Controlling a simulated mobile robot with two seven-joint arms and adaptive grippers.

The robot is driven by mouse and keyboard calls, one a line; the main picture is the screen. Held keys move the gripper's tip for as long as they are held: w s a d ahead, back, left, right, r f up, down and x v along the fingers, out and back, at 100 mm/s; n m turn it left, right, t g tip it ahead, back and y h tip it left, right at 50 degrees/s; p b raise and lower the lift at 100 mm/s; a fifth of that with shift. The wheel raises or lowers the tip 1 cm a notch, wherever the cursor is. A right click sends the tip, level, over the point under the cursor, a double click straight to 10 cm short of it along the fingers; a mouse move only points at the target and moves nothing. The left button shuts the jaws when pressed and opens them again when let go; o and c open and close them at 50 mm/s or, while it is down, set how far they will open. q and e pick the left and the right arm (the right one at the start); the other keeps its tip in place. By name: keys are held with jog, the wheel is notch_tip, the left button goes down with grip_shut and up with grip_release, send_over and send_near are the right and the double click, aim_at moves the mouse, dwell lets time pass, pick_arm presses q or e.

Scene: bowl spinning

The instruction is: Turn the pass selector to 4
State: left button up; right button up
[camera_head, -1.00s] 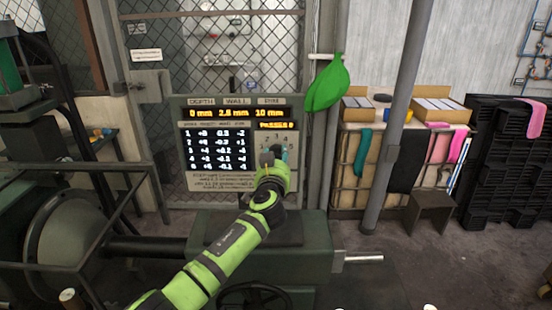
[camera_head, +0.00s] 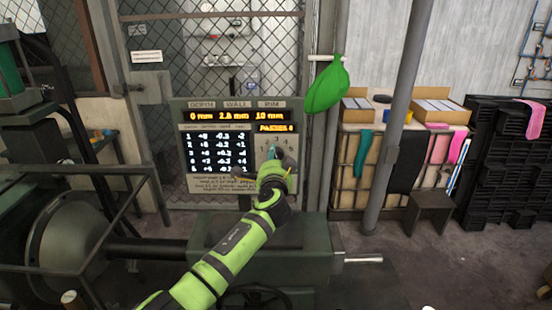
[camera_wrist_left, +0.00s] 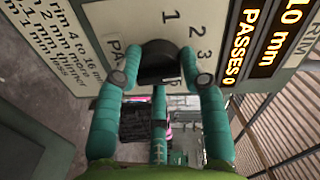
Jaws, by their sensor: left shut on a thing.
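The pass selector is a round dark knob (camera_wrist_left: 158,58) on the grey control panel (camera_head: 183,104). In the left wrist view the printed numbers 1, 2 and 3 show around it. The rest of the dial is hidden or out of frame, and I cannot tell which number the knob points to. In the head view the gripper (camera_head: 277,158) covers the knob. My right gripper is not in view.
The panel also carries a black table of white figures (camera_head: 217,152) left of the dial. A green machine bed (camera_head: 310,245) lies below my arm. A green bag (camera_head: 326,85) hangs to the right, and a grey post (camera_head: 396,130) stands further right.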

pick_arm(q)
jog(key=m, duration=0.2)
jog(key=r+m+p, duration=0.1)
jog(key=m, duration=0.1)
jog(key=shift+d, duration=0.15)
jog(key=shift+f+m+y+p, duration=0.15)
jog(key=shift+m+y+p, duration=0.35)
jog(key=shift+m, duration=1.6)
jog(key=o, duration=1.2)
jog(key=shift+c, duration=0.2)
jog(key=shift+w+d+f, duration=0.1)
jog(key=shift+f, duration=0.15)
jog(key=s, duration=1.2)
jog(key=shift+r, duration=0.4)
